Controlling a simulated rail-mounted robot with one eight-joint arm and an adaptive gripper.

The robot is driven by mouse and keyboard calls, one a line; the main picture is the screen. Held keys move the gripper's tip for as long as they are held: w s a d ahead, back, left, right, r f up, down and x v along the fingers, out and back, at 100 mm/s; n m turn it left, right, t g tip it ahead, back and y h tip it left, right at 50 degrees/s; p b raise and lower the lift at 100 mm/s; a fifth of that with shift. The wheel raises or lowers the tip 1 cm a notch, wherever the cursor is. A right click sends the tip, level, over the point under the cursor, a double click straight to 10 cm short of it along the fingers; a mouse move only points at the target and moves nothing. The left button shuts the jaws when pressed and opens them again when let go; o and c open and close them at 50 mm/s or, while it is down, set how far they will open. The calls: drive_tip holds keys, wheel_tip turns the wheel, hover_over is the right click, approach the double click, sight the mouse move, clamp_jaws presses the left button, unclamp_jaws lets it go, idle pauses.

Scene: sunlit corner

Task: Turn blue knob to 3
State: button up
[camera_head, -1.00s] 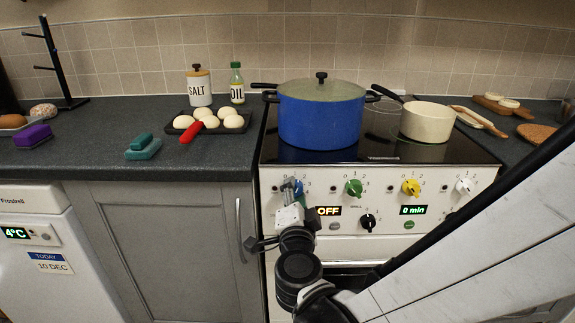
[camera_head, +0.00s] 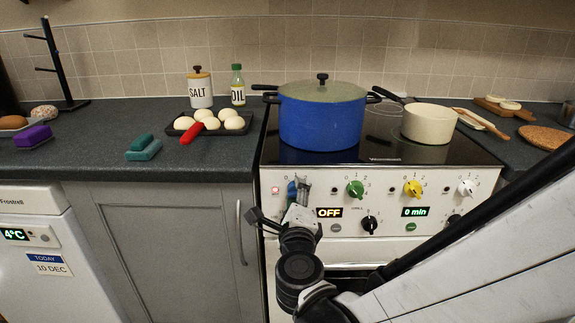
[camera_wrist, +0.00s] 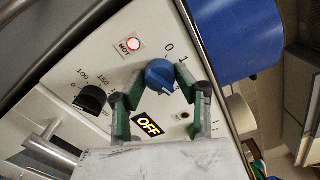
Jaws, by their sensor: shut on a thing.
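The blue knob (camera_wrist: 160,76) is on the stove's white front panel, at the left end of the knob row. It also shows in the head view (camera_head: 292,190), partly covered by my gripper (camera_head: 303,187). In the wrist view my gripper (camera_wrist: 150,88) has one green-grey finger on each side of the knob and is shut on it. A pale mark shows on the knob's lower right side. The digits 0 and 1 are readable above and right of it; the 3 is hidden or too small to read.
A red HOT lamp (camera_wrist: 134,44) glows beside the knob, and a display (camera_head: 329,212) reads OFF. A green knob (camera_head: 355,188) is to the right, with yellow and white knobs beyond. A large blue pot (camera_head: 320,120) stands on the hob above.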

drive_tip(key=shift+m, duration=0.7)
drive_tip(key=o, duration=1.1)
drive_tip(key=shift+o, duration=0.2)
drive_tip(key=s, duration=1.2)
drive_tip(key=shift+a, duration=0.15)
